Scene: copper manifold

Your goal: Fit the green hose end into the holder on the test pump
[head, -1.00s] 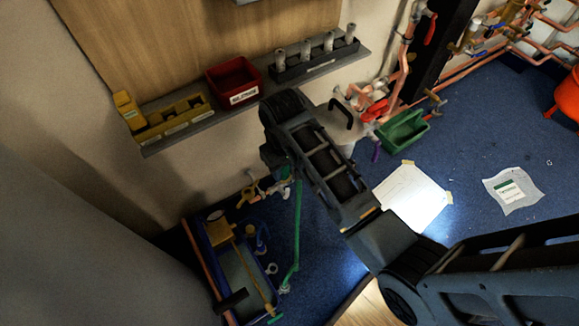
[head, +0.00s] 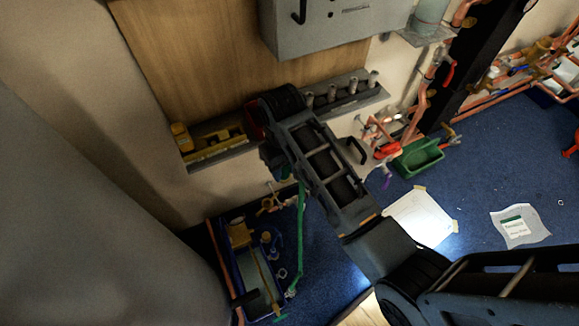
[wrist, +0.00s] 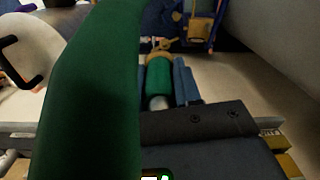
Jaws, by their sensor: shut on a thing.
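The green hose (head: 301,225) runs from behind my arm down to the blue test pump (head: 226,289) at the lower left in the head view. In the wrist view a length of the hose (wrist: 90,95) fills the left side, close to the camera. My gripper (wrist: 168,85) is shut on the green hose end (wrist: 158,78), which sits between its blue fingers. The pump (wrist: 196,28) shows beyond the fingertips, apart from them. I cannot make out the holder.
A brass tap (head: 268,203) is low on the wall above the pump. A grey shelf (head: 222,150) with a yellow rack (head: 214,146) runs along the wall. A green bin (head: 418,157) and white papers (head: 421,217) lie to the right, with blue floor clear between.

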